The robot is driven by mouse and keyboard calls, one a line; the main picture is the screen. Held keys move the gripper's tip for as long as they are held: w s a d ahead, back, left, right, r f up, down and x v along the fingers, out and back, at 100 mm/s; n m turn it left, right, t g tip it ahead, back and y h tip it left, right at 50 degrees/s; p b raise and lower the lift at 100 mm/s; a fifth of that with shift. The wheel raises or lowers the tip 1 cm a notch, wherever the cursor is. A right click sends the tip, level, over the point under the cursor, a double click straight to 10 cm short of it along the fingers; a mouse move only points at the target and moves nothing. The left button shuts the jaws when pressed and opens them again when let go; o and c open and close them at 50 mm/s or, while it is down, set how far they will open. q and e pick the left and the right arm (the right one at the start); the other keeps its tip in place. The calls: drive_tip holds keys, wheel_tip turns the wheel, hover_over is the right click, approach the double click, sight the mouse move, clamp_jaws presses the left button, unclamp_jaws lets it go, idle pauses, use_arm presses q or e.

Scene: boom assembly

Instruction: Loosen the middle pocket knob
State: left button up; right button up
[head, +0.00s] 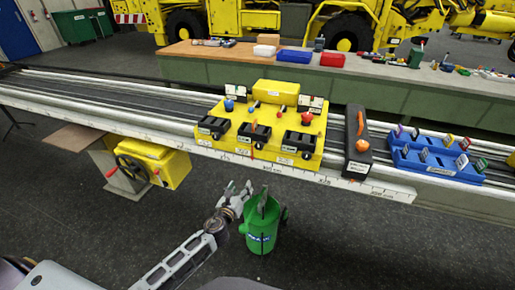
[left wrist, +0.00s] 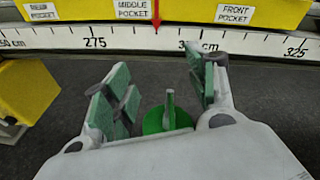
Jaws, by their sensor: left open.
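The yellow fixture (head: 275,125) sits on the long rail and carries three black pocket units in a row. The middle pocket unit (head: 254,134) has a thin red pointer below it, and its knob is too small to make out clearly. In the left wrist view the "MIDDLE POCKET" label (left wrist: 133,9) is at the top edge beside the red pointer (left wrist: 155,12); the knob is out of that view. My left gripper (head: 243,188) is open and empty, below and in front of the fixture, apart from it. Its fingers (left wrist: 160,90) are spread. My right gripper is not in view.
A green bucket (head: 261,238) with a grey item upright in it stands close beside my left gripper. A white scale (left wrist: 60,38) runs along the rail's front. A black block (head: 357,145) and a blue rack (head: 430,158) sit further right on the rail.

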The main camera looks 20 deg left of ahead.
use_arm(q)
wheel_tip(320, 180, up, 11)
drive_tip(key=d+m+t, duration=0.2)
drive_tip(key=m, duration=0.2)
drive_tip(key=shift+w+d+h, duration=0.3)
drive_tip(key=shift+d, duration=0.05)
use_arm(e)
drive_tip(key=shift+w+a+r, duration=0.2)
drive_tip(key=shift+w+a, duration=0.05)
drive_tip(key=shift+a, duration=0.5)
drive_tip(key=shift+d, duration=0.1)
use_arm(q)
approach(258, 146)
drive_tip(key=shift+w, duration=0.8)
drive_tip(key=shift+w+d+f+p, duration=0.1)
drive_tip(key=shift+w+p, duration=0.15)
drive_tip(key=shift+w, duration=0.8)
drive_tip(key=shift+w+d+f+p, duration=0.1)
drive_tip(key=shift+w+p, duration=0.15)
drive_tip(key=shift+w, duration=2.3)
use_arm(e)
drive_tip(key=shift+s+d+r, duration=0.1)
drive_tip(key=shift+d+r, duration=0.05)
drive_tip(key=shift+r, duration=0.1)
